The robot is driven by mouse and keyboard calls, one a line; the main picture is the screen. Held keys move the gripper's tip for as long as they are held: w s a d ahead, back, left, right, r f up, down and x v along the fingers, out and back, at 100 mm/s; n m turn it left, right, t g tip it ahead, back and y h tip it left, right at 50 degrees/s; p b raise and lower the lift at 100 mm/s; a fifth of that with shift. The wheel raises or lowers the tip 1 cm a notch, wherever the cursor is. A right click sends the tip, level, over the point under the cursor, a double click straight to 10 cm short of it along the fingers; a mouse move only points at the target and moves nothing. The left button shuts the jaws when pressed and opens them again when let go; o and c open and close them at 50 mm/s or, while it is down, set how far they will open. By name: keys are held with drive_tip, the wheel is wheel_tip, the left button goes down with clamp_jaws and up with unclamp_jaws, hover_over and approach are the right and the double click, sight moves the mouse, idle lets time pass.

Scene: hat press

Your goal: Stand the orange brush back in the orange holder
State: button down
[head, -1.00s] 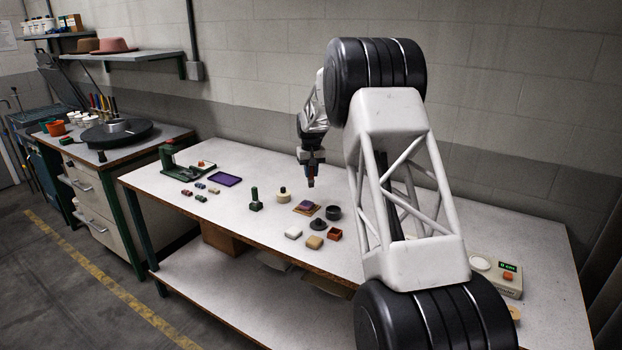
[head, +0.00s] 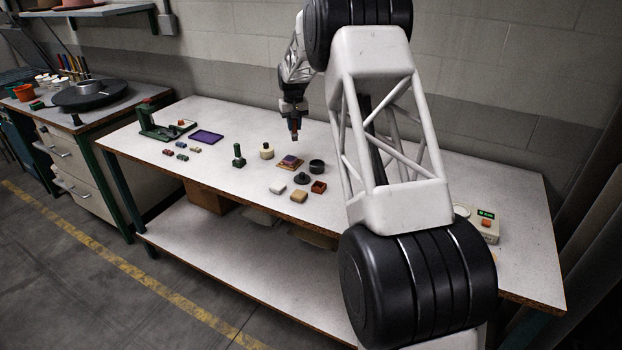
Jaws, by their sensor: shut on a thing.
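My gripper (head: 294,131) is above the middle of the white bench, shut on a small reddish thing at its fingertips. I take this for the orange brush (head: 295,138), though it is too small to make out its shape. The orange holder seems to be the small open orange-brown box (head: 319,187) on the bench, in front of my gripper and a little to the right. The brush is apart from the holder, above and behind it.
Near the holder stand a dark round cup (head: 316,166), a dark knobbed piece (head: 302,178), a tan block (head: 299,196), a white block (head: 277,187) and a purple-topped wooden piece (head: 290,162). A control box (head: 478,224) is at right. Bare bench lies in front.

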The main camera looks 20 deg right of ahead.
drive_tip(key=s+f+m, duration=0.2)
drive_tip(key=s+m, duration=0.2)
drive_tip(key=s, duration=1.3)
drive_tip(key=s+f+m, duration=0.3)
drive_tip(key=s+m, duration=0.1)
drive_tip(key=s, duration=1.3)
drive_tip(key=shift+s+d+m, duration=0.25)
drive_tip(key=shift+d+m, duration=0.15)
drive_tip(key=shift+d, duration=0.05)
drive_tip(key=w+d+f, duration=0.1)
drive_tip(key=w+d, duration=0.1)
drive_tip(key=w, duration=1.4)
drive_tip(key=shift+d+f, duration=0.2)
drive_tip(key=shift+d, duration=0.05)
drive_tip(key=shift+f, duration=0.1)
drive_tip(key=shift+f, duration=1.65)
drive_tip(key=shift+f, duration=0.15)
drive_tip(key=c, duration=1)
unclamp_jaws()
